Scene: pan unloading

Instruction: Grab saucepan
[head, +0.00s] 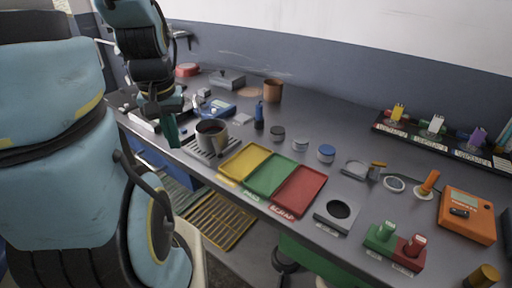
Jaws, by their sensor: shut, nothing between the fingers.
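A dark metal saucepan (211,136) with brownish contents or interior stands upright on a slatted grey rack (196,150) near the table's front edge, left of the coloured trays. I cannot make out its handle. My gripper (172,138) hangs at the end of my arm, just left of the saucepan and apart from it. Its green fingertip part points down near the table's front edge. It is shut and holds nothing. My arm hides part of the table's left end.
Yellow (244,162), green (270,175) and red (300,191) trays lie right of the saucepan. A brown cup (273,90) is at the back. Some bare tabletop lies at back centre.

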